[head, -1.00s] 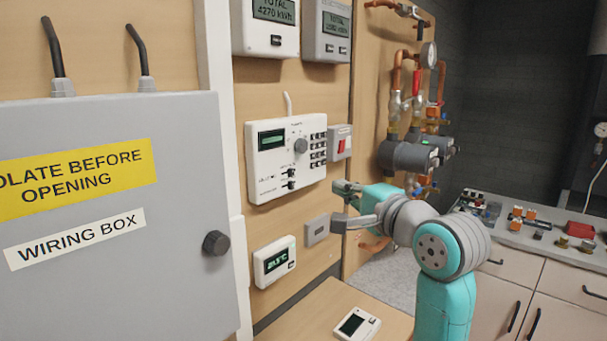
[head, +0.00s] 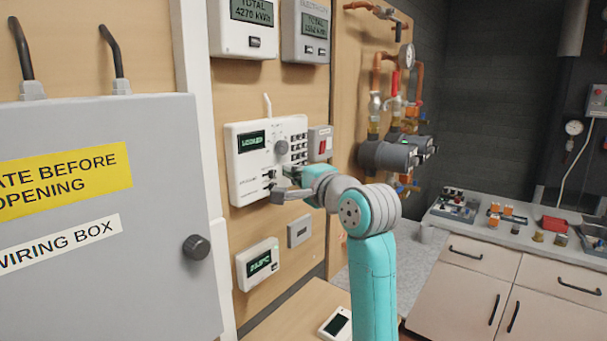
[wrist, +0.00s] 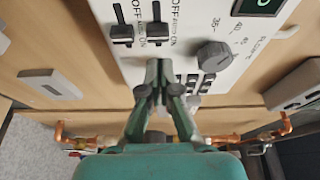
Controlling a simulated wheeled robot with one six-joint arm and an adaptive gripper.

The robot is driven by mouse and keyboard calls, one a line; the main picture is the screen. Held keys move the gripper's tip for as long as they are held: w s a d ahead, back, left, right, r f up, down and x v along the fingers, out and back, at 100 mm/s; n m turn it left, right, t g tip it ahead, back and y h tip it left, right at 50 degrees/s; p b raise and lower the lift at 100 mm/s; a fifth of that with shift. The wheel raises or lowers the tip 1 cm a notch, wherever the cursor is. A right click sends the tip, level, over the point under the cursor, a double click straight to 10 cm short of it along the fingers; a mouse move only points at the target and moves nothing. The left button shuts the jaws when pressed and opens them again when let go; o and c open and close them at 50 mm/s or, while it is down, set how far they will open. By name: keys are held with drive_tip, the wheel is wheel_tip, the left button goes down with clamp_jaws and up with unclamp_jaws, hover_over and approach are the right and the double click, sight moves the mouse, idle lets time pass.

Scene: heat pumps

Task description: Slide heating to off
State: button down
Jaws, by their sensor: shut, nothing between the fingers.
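A white heating controller (head: 245,190) with a dark display, a round knob (head: 281,148) and several buttons is mounted on the wooden wall. In the wrist view two dark slide switches (wrist: 122,32) and (wrist: 158,30) sit side by side, with OFF, AUTO and ON lettering. Which one is heating cannot be read. My gripper (wrist: 158,70) is shut and empty, its tips just short of the second slider, nearer it than the first. In the head view my gripper (head: 279,186) is at the lower right of the controller and hides part of it. Contact cannot be told.
A red-switch box (head: 320,143) is just right of the controller. A small thermostat (head: 257,264) and a grey plate (head: 299,231) are below. A grey wiring box (head: 100,270) stands at left. Copper pipes and pumps (head: 388,154) are at right.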

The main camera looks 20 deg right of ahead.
sight(273, 176)
drive_tip(key=shift+s+a, duration=0.6)
drive_tip(key=shift+a, duration=0.35)
drive_tip(key=shift+s+a, duration=0.3)
drive_tip(key=shift+a, duration=0.25)
drive_tip(key=shift+s+a, duration=0.3)
drive_tip(key=shift+a, duration=0.2)
